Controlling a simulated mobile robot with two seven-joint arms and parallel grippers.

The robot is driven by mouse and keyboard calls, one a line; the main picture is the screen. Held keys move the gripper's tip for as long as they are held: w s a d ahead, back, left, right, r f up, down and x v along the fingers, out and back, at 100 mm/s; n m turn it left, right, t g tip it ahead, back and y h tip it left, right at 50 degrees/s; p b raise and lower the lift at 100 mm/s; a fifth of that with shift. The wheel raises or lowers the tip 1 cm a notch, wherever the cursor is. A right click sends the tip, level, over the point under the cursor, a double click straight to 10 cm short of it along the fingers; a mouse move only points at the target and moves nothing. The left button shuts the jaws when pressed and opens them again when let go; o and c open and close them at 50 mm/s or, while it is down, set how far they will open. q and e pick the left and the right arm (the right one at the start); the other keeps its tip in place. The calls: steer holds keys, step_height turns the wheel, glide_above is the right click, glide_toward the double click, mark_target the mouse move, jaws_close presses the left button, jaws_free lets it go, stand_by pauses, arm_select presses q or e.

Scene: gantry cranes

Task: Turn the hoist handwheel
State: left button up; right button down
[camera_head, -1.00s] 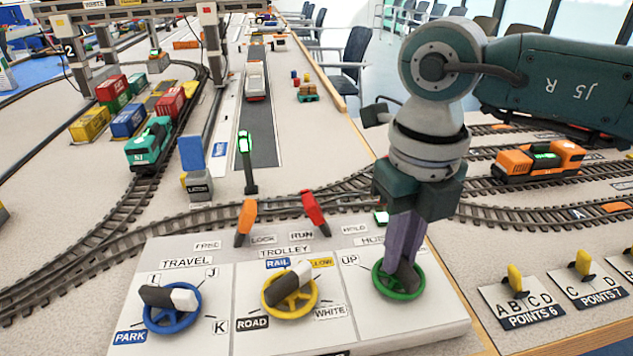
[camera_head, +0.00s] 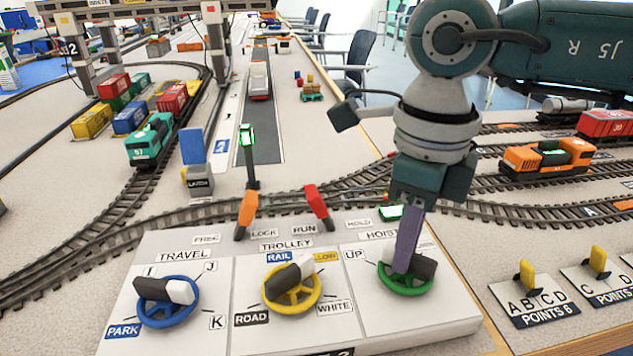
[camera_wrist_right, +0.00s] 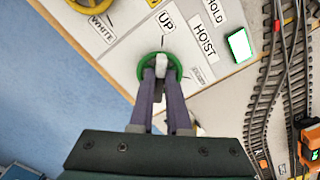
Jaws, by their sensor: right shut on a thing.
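The hoist handwheel (camera_head: 408,292) is a green ring with a dark and white grip bar across it, at the right of the control panel. My right gripper (camera_head: 402,268) comes down from above and is shut on the grip bar. Its purple finger hides the middle of the bar. The dark end shows to the right of the finger and a little of the pale end to the left. In the right wrist view the two purple fingers (camera_wrist_right: 162,82) straddle the pale end of the bar inside the green ring (camera_wrist_right: 142,69). My left gripper is not in view.
The panel (camera_head: 210,335) also carries a yellow trolley wheel (camera_head: 292,308) and a blue travel wheel (camera_head: 168,322). Orange (camera_head: 246,212) and red (camera_head: 318,206) levers stand behind. Yellow points levers (camera_head: 526,273) stand to the right. A green lamp (camera_head: 390,212) is lit behind the hoist wheel.

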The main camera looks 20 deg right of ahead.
stand_by(0.5)
steer(key=c, duration=0.9)
jaws_free()
steer(key=shift+r, duration=0.1)
step_height(320, 180, up, 10)
steer(key=shift+f+p, duration=0.1)
steer(key=shift+p, duration=0.5)
